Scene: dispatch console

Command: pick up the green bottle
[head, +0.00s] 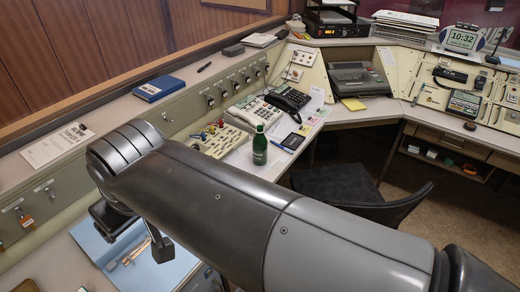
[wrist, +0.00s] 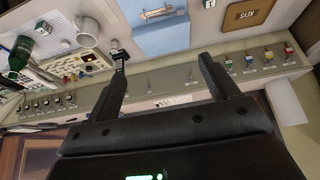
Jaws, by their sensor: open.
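The green bottle (head: 259,147) stands upright on the desk beside the white telephone in the head view, right of my gripper (head: 133,232). The gripper hangs over the front left of the console, well apart from the bottle. My arm crosses the head view and hides part of the desk.
A white telephone (head: 249,112) and a black one (head: 287,97) stand behind the bottle. A white mug (wrist: 88,31) and a blue clipboard (wrist: 154,32) lie ahead in the wrist view. A black chair (head: 345,183) stands right of the desk. A blue book (head: 159,88) lies on the ledge.

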